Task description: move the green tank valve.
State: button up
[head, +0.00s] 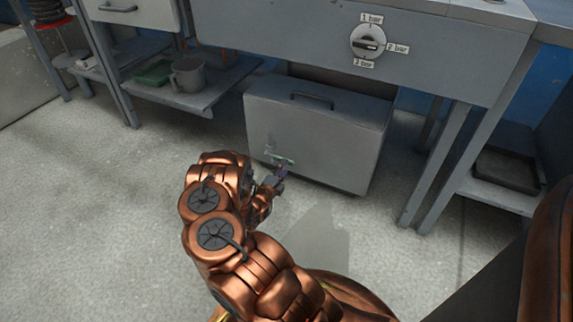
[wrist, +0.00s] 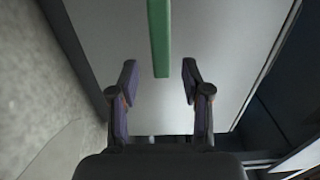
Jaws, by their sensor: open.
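The green tank valve (head: 282,161) is a small green lever low on the front face of a grey box-shaped tank (head: 330,135). In the wrist view the valve (wrist: 159,40) is a green bar running down from the top edge, ending just ahead of the gap between my fingertips. My gripper (wrist: 157,82) is open, one finger on each side of the bar's line, with nothing between them. In the head view my gripper (head: 279,175) is close to the valve, partly hidden by my arm; contact cannot be told there.
A pressure dial (head: 368,43) marked 1, 2 and 3 bar is on the bench panel above. A grey mug (head: 188,76) and a green block (head: 153,73) are on the left shelf. Bench legs stand right of the tank. The floor (head: 90,220) at left is clear.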

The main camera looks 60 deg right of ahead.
jog(key=s+a, duration=0.1)
jog(key=a, duration=0.6)
jog(key=shift+a, duration=0.35)
dwell(0.4)
